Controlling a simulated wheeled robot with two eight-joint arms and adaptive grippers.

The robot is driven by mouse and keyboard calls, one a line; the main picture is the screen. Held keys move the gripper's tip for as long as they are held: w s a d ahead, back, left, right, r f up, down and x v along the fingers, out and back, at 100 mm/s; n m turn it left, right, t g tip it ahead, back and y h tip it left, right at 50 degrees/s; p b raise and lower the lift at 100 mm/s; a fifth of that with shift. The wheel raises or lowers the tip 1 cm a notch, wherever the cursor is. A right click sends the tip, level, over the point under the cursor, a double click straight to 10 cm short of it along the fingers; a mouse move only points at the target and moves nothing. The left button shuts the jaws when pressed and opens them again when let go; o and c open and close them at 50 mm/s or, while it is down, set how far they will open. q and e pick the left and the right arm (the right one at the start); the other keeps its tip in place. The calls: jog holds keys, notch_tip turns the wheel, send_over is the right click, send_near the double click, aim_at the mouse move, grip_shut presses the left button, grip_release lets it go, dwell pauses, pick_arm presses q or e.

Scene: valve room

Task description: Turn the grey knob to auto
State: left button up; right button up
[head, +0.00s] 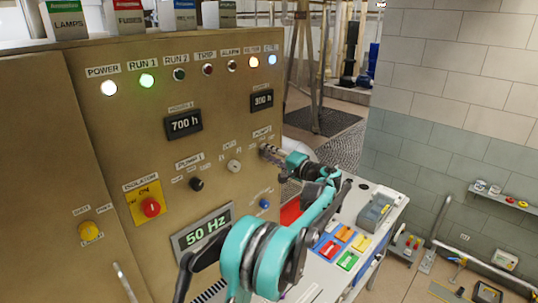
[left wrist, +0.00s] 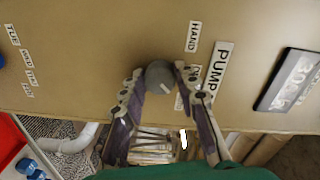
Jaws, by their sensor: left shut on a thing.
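The grey knob (left wrist: 160,74) is on the tan panel in the left wrist view, beside the "PUMP" label (left wrist: 217,70). A short pale mark shows on its face. My left gripper (left wrist: 157,80) is shut on it, one finger on each side. A "HAND" label (left wrist: 193,37) is above the knob in that view. Another small label is partly hidden by the right finger, and I cannot read an "auto" label. In the head view my left gripper (head: 271,153) reaches the panel's right edge and hides the knob. My right gripper is not in view.
Near it on the panel (head: 100,160) are a light grey knob (head: 234,166), a black knob (head: 196,184), a blue button (head: 264,204) and a red isolator (head: 151,207). A pale bench (head: 385,205) with coloured items stands right of the panel, beneath my arm.

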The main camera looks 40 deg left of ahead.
pick_arm(q)
jog(key=o, duration=1.2)
jog(key=shift+c, duration=0.2)
jog(key=shift+w, duration=0.1)
jog(key=s+d, duration=0.1)
jog(key=d, duration=1.1)
jog(key=shift+s, duration=0.15)
jog(key=shift+r, duration=0.1)
